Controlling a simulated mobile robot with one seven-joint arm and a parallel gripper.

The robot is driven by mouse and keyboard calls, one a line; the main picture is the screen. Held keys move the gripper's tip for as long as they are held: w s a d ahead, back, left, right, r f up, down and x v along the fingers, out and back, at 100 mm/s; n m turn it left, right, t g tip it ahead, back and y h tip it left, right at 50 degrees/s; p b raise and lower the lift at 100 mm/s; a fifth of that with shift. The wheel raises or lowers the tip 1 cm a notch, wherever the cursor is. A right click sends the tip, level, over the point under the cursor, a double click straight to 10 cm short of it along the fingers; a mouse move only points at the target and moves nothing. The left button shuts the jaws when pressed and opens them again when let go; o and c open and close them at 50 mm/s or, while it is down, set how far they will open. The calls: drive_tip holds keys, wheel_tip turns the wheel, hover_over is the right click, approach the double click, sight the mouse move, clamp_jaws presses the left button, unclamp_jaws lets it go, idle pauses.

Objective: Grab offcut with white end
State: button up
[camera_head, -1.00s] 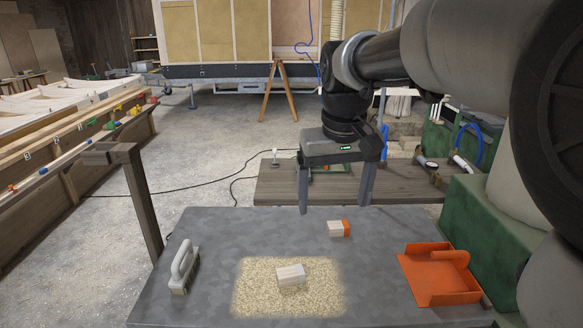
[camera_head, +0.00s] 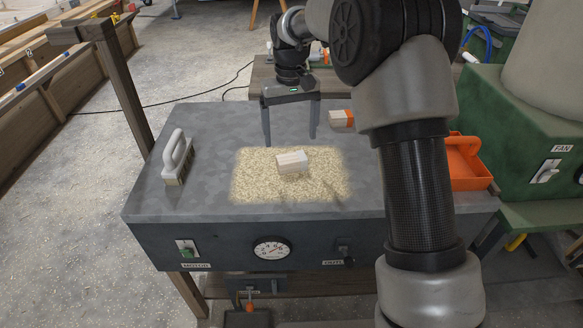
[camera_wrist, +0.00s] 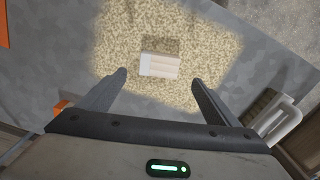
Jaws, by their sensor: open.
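The offcut with the white end (camera_head: 292,163) is a small pale wooden block lying on a patch of sawdust on the grey bench top. In the wrist view, the offcut (camera_wrist: 160,66) lies just ahead of the fingertips, with its whitish end to the left. My gripper (camera_head: 290,140) is open and empty, pointing down above the bench behind the offcut. In the wrist view, the fingers of my gripper (camera_wrist: 159,76) are spread wider than the block and do not touch it. A second offcut with an orange end (camera_head: 341,119) lies behind and to the right.
A brush with a light handle (camera_head: 177,155) stands at the bench's left; it also shows in the wrist view (camera_wrist: 280,122). An orange dustpan (camera_head: 466,165) is at the right, partly behind my arm. The sawdust patch (camera_head: 245,182) is otherwise clear. A wooden post (camera_head: 122,85) rises at the left.

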sight(292, 157)
wheel_tip(292, 157, down, 9)
drive_tip(key=b, duration=0.2)
drive_tip(key=shift+s+d+f+b, duration=0.15)
drive_tip(key=shift+b, duration=0.15)
drive_tip(key=c, duration=1.2)
drive_tip(key=shift+o, duration=0.2)
